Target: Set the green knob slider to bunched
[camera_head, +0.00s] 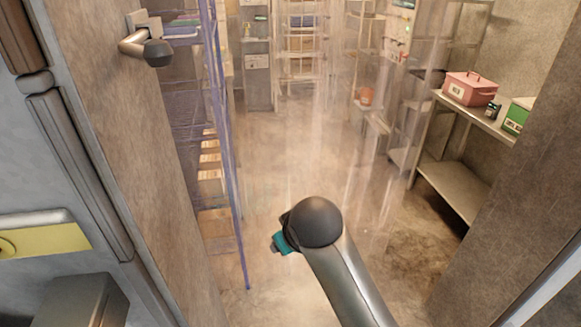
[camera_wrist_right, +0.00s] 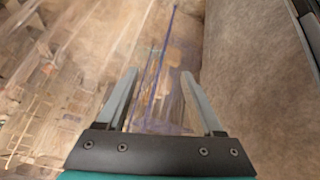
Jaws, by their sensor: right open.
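I cannot pick out a green knob slider in either view. Clear curtain strips (camera_head: 330,130) hang across the doorway in the head view. My right gripper's teal body (camera_head: 283,243) shows beside the dark round joint of my right arm, low in the middle. Its fingers are hidden there. In the right wrist view my right gripper (camera_wrist_right: 158,75) is open, with nothing held between its fingers. A thin blue-purple upright (camera_wrist_right: 160,60) appears beyond the gap between them. My left gripper is not in view.
A metal lever with a dark ball end (camera_head: 157,53) sticks out from the left wall. A blue-purple rack (camera_head: 235,215) stands behind the doorway's left side. On the right, a metal table (camera_head: 450,185) bears a pink box (camera_head: 470,89) and a green box (camera_head: 517,116). The middle floor is clear.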

